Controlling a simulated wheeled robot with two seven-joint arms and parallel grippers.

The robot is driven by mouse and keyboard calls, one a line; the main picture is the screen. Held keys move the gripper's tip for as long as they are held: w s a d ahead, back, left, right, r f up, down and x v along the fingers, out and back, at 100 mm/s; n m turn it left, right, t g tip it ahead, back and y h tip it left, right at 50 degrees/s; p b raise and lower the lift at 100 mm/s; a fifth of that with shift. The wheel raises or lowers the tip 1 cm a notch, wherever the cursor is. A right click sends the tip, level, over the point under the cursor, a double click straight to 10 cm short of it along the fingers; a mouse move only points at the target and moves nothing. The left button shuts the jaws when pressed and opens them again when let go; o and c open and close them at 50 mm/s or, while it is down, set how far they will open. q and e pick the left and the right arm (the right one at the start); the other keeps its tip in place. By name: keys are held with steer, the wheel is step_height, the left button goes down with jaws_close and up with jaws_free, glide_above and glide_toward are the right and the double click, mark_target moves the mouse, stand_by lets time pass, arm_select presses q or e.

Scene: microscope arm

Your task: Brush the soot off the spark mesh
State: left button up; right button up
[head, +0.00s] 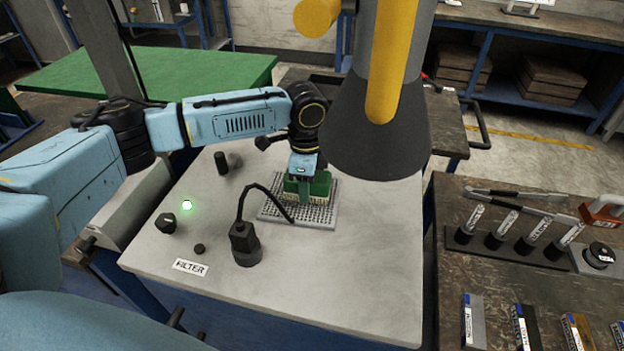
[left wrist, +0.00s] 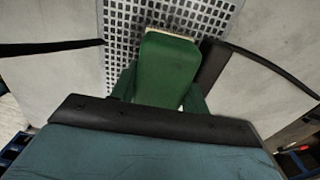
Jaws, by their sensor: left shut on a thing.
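The spark mesh (head: 272,211) is a grey perforated plate lying on the pale bench top below the extraction hood. It also fills the top middle of the left wrist view (left wrist: 122,20), with dark smudges on its upper right part. My left gripper (head: 303,178) points down over the mesh and is shut on a green brush (head: 318,187) with pale bristles. The brush also shows in the left wrist view (left wrist: 168,72). The bristles are at the mesh surface; whether they press on it cannot be told. My right gripper is not in view.
A dark hood with a yellow pipe (head: 388,70) hangs right of my left arm. A black fitting with a curved cable (head: 244,243) stands in front of the mesh. A dark workbench (head: 450,290) holds tools.

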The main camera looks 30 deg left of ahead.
arm_select(q)
steer(key=shift+s+a, duration=0.2)
steer(key=shift+a, duration=0.4)
steer(key=shift+a+p, duration=0.15)
steer(key=shift+p, duration=0.2)
steer(key=shift+s+a+p, duration=0.2)
steer(key=shift+a+p, duration=0.2)
steer(key=shift+a, duration=0.05)
steer(key=shift+s+a+p, duration=0.2)
steer(key=shift+a+p, duration=0.15)
steer(key=shift+a, duration=0.25)
steer(key=shift+d, duration=0.1)
steer(key=shift+w+d+p, duration=0.2)
steer(key=shift+d, duration=0.4)
steer(key=shift+w+d+p, duration=0.2)
steer(key=shift+d, duration=0.35)
